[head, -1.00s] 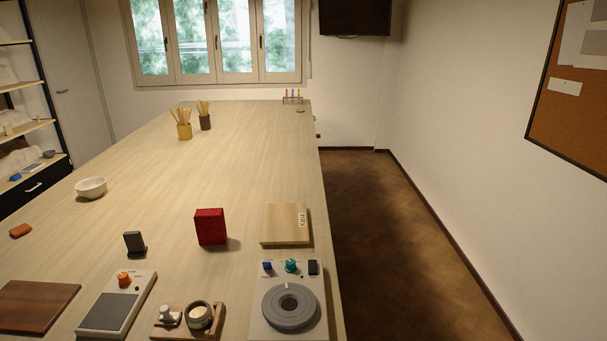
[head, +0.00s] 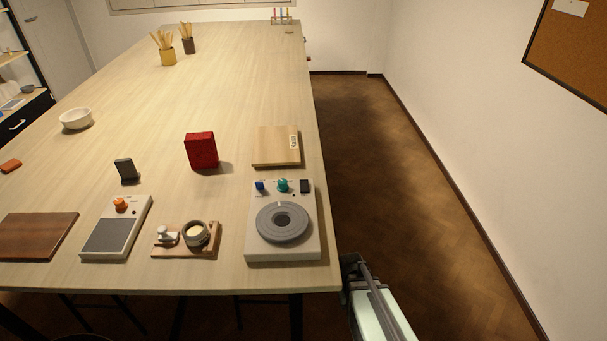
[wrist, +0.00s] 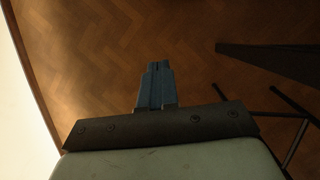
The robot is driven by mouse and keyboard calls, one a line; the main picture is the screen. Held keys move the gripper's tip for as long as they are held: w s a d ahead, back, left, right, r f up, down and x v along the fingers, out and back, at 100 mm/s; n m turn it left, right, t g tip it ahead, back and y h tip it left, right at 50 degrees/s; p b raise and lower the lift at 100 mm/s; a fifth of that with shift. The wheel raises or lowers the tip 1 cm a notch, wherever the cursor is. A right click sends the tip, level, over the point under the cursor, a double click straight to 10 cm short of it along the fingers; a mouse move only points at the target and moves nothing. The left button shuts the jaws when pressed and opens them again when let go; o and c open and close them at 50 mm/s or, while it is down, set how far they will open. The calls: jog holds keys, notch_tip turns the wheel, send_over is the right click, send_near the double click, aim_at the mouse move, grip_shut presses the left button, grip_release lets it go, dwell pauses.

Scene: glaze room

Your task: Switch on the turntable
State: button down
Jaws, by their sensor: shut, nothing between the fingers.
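The turntable (head: 250,243) is a pale box with a grey round plate (head: 284,222) on top, at the table's front right corner. Along its back edge are a blue knob (head: 260,187), a teal knob (head: 283,185) and a black switch (head: 305,186). Whether the switch is on or off is too small to tell. My gripper shows in the wrist view (wrist: 156,68) with its fingers shut and nothing between them, over the wood floor. In the head view my arm is at the lower right, beside the table's right edge and apart from the turntable.
A wooden board (head: 270,147) lies behind the turntable, with a red box (head: 201,150) to its left. A small wooden stand (head: 213,247) with a cup and a grey-topped device (head: 112,238) are left of the turntable. Open floor (head: 400,190) lies right of the table.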

jog(key=w+d+r+t+h, duration=0.2)
jog(key=w+r, duration=1.3)
jog(key=r, duration=0.3)
jog(key=w+r+t, duration=0.1)
jog(key=w+r, duration=0.2)
jog(key=r, duration=0.7)
jog(key=w+r+t, duration=0.2)
jog(key=w+r, duration=0.1)
jog(key=r, duration=0.6)
notch_tip(320, 180, up, 21)
jog(key=m+t+y, duration=0.1)
jog(key=t+y, duration=0.2)
jog(key=y, duration=0.1)
send_over(303, 181)
jog(key=s, duration=0.5)
jog(key=shift+s+d+f+x, duration=0.1)
jog(key=shift+s+x, duration=0.05)
jog(key=shift+x, duration=2.15)
jog(key=shift+s+d+f+x, duration=0.1)
jog(key=shift+s+x, duration=0.1)
jog(key=shift+x, duration=2.1)
jog(key=shift+s+d+x, duration=0.1)
jog(key=shift+s+x, duration=0.05)
jog(key=shift+x, duration=2.15)
jog(key=shift+w, duration=0.1)
